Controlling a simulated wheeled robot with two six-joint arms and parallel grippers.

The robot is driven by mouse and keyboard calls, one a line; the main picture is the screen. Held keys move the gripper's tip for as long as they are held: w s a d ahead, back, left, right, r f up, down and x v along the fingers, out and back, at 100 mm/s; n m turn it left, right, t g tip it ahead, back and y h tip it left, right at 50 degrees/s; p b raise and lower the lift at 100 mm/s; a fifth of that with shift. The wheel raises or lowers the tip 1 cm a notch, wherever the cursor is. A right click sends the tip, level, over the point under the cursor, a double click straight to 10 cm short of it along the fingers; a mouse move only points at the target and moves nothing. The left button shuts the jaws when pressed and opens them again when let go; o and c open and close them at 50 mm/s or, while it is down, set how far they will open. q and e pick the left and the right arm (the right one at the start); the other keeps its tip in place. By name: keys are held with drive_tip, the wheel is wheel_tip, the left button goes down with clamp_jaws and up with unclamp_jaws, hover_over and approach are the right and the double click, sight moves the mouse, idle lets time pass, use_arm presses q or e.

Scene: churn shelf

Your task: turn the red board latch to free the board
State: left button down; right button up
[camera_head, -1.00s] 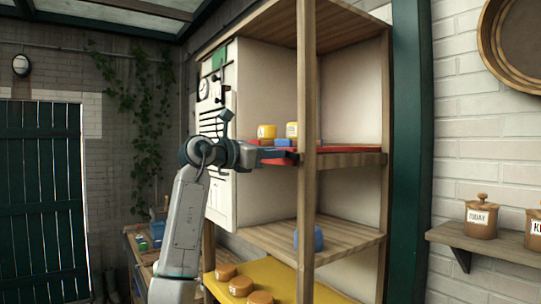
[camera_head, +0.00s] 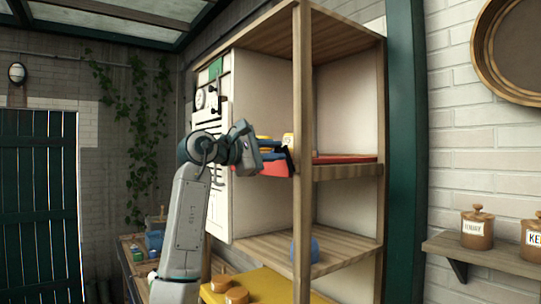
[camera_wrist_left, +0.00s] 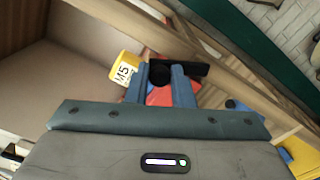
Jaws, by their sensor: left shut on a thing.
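My left gripper (camera_head: 276,158) reaches in at the left of the shelf's front post, at the middle level, with its palm tilted. In the left wrist view its two blue fingers (camera_wrist_left: 159,84) are closed around a dark knob-like part with a bar running right, which I take for the latch (camera_wrist_left: 183,69). A red surface (camera_wrist_left: 160,97) shows between and beside the fingers. In the head view a red piece (camera_head: 274,169) shows just under the fingers. A red board (camera_head: 345,159) lies on the middle shelf right of the post. The fingers hide most of the latch. My right gripper is not in view.
The wooden post (camera_head: 302,215) stands close beside the gripper. A blue object (camera_head: 314,248) is on the shelf below, over a yellow surface (camera_head: 270,284) with round brown lids.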

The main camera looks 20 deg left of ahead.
use_arm(q)
drive_tip(key=m, duration=0.1)
drive_tip(key=d+m, duration=0.1)
drive_tip(key=m, duration=0.1)
drive_tip(key=shift+s+r, duration=0.15)
drive_tip(key=shift+s, duration=0.25)
drive_tip(key=shift+s+d+m+b, duration=0.15)
drive_tip(key=shift+d+m+b, duration=0.05)
drive_tip(key=shift+m, duration=0.35)
drive_tip(key=shift+s+d+m+b, duration=0.1)
drive_tip(key=shift+d+m+b, duration=0.1)
drive_tip(key=shift+m, duration=0.35)
drive_tip(key=c, duration=1.3)
unclamp_jaws()
